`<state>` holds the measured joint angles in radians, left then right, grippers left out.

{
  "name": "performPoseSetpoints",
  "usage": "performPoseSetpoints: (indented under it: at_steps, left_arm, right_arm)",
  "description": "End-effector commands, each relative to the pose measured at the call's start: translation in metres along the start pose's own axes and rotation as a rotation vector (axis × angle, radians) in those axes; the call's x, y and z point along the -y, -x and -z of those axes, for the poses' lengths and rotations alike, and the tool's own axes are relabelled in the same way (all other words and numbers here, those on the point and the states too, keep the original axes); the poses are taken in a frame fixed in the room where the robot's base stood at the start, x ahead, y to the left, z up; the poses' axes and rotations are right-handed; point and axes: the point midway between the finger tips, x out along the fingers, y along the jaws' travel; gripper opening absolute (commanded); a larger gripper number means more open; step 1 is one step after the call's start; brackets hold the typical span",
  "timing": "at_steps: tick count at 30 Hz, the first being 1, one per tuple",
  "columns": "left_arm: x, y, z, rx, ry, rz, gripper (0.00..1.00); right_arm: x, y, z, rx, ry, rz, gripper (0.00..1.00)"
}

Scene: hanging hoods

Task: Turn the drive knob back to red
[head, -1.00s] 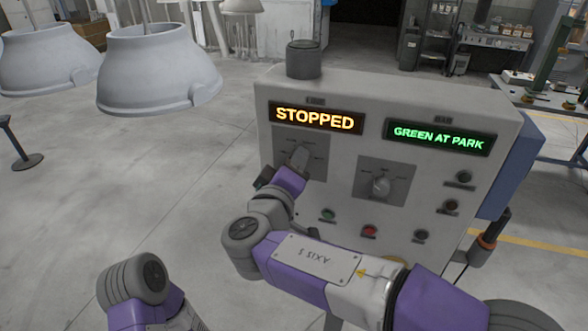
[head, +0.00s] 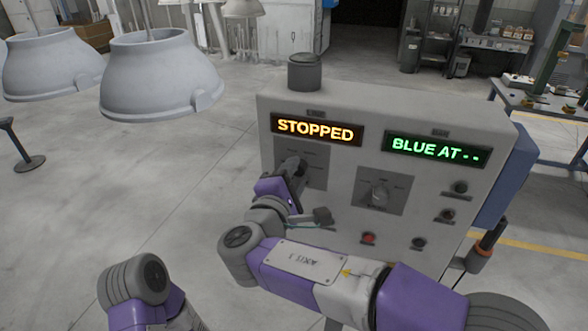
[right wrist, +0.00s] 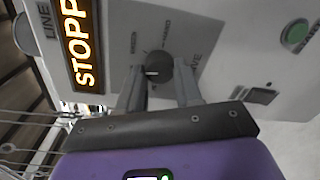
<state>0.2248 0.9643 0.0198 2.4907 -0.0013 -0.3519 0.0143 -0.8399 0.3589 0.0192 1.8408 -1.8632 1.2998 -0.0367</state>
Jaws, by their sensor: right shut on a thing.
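The drive knob (right wrist: 158,68) is a dark round knob with a white mark, on a grey dial plate (head: 316,156) below the left display. In the right wrist view my right gripper (right wrist: 157,82) has one finger on each side of the knob and is shut on it. In the head view the gripper (head: 292,170) covers most of the knob. The small dial labels are too blurred to read for sure. The left display (head: 316,130) reads STOPPED in orange. The right display (head: 435,150) reads BLUE AT - - in green. My left gripper is out of view.
A second knob (head: 378,194) sits on its own plate to the right. A red button (head: 368,238), a green button (right wrist: 295,33) and several dark ones are on the panel (head: 480,140). Pale hanging hoods (head: 160,75) are at the upper left. Open floor lies left of the panel.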

Motion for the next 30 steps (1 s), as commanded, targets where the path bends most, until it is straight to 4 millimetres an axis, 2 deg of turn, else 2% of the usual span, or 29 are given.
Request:
performPoseSetpoints:
  at_steps: [30]
  left_arm:
    - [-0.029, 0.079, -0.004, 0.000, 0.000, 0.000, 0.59]
  right_arm:
    - [-0.001, 0.000, 0.000, 0.048, 0.967, 0.009, 0.04]
